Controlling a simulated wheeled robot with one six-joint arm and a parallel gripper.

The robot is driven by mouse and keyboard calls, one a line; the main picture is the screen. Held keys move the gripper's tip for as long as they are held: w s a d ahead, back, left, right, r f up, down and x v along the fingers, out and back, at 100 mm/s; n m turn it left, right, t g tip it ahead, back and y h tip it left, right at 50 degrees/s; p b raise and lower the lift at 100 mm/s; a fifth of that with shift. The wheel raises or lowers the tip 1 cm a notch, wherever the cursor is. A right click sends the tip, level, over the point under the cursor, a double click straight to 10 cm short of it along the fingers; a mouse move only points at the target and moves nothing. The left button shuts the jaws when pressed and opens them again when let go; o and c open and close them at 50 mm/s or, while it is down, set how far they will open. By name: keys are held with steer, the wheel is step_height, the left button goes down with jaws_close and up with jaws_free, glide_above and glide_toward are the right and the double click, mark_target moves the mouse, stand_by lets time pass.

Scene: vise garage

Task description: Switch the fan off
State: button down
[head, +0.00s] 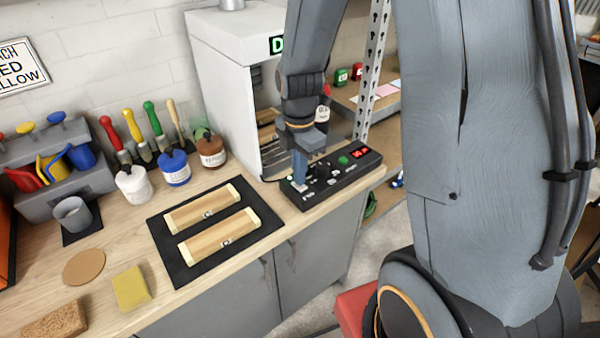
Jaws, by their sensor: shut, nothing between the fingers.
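A black control box (346,172) lies at the right end of the wooden bench, in front of a white cabinet. It carries a green button (343,160), a red-lit display at its far right end, and small dark switches or knobs near its middle. Its labels are too small to read, so I cannot tell which control is the fan's. My gripper (299,184) is shut and empty, pointing down at the left end of the box. I cannot tell whether its tips touch the box. The gripper and wrist hide part of the box's left side.
The white cabinet (222,70) stands behind the box, partly hidden by my arm. A black mat (178,272) with two wooden pieces lies to the left. White, blue and brown-labelled jars, brushes, a yellow sponge (130,288) and a cup (73,214) stand farther left. The bench's front edge is close.

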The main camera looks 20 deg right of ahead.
step_height(320, 180, up, 14)
steer(key=w, duration=0.1)
steer(key=shift+w+a+f, duration=0.15)
steer(key=shift+w+a, duration=0.15)
steer(key=shift+w, duration=0.1)
steer(key=shift+f, duration=0.1)
stand_by(0.4)
